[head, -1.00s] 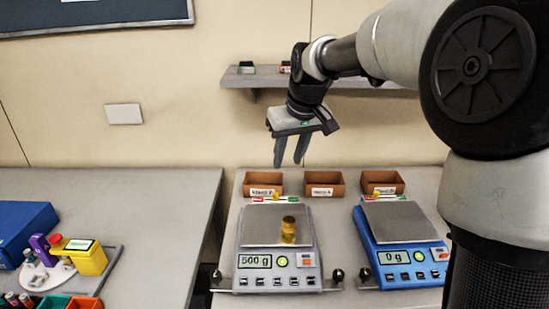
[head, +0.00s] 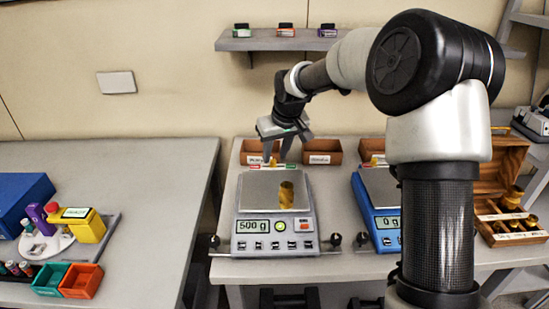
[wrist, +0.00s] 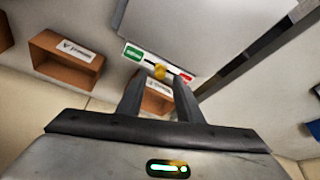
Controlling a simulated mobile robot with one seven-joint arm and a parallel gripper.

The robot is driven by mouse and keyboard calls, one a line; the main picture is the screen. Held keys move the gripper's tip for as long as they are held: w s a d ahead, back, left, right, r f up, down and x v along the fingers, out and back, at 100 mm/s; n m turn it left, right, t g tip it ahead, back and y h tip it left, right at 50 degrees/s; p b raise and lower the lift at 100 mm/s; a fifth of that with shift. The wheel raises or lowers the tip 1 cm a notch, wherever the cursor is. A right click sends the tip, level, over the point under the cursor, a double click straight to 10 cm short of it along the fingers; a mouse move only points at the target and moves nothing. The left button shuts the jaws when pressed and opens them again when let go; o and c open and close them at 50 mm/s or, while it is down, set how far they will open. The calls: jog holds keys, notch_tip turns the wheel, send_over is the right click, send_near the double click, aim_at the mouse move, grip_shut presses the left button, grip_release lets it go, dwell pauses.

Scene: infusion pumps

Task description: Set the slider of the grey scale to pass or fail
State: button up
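The grey scale (head: 244,225) stands on the right-hand table and its display reads 500 g. A brass weight (head: 286,195) stands on its pan. The slider strip (wrist: 147,61) is at the scale's back edge, with a green label (wrist: 133,53) at one end and a red label (wrist: 186,81) at the other. The yellow slider knob (wrist: 160,72) sits between them, around the middle. My gripper (wrist: 158,82) is open and empty, its fingertips spread to either side of the knob in the wrist view. In the head view my gripper (head: 276,161) hangs over the scale's back edge and partly hides the strip.
Small brown bins (head: 322,152) stand close behind the scale. A blue scale (head: 387,221) reading 0 g is to the right, partly behind my arm. A wooden box of brass weights (head: 511,205) stands farther right. A shelf (head: 275,43) hangs above.

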jog(key=shift+x, duration=0.9)
jog(key=shift+r, duration=0.1)
jog(key=shift+c, duration=0.5)
grip_shut()
jog(key=d, duration=0.4)
jog(key=shift+p, duration=0.35)
jog(key=shift+o, duration=0.5)
grip_release()
